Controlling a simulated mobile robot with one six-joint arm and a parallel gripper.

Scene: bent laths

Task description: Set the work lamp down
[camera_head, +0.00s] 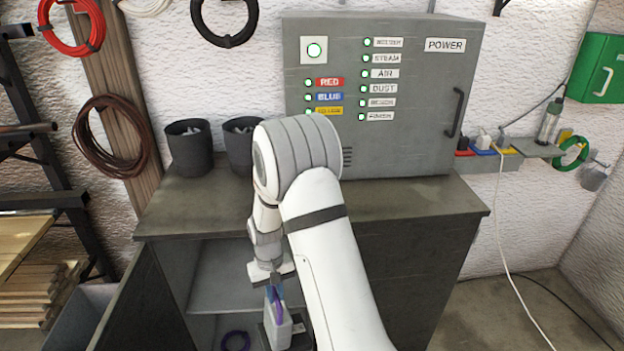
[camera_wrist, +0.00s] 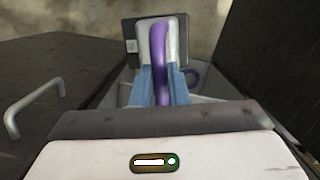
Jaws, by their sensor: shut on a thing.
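My gripper (camera_head: 273,291) points down in front of the open cabinet under the worktop. It is shut on the work lamp (camera_head: 279,331), a pale grey upright body with a purple handle. In the wrist view, the blue fingers of my gripper (camera_wrist: 161,88) stand on either side of the purple handle of the work lamp (camera_wrist: 158,45). A dark square plate with a small label shows behind the pale body. The lamp's lower end is cut off or hidden, so I cannot tell whether it touches a surface.
The cabinet (camera_head: 215,285) has a shelf inside and its door (camera_head: 135,312) stands open at left. A purple ring (camera_head: 236,341) lies low in it. On the worktop (camera_head: 400,200) stand two dark bins (camera_head: 189,150) and a grey power box (camera_head: 420,135). The worktop's front right is clear.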

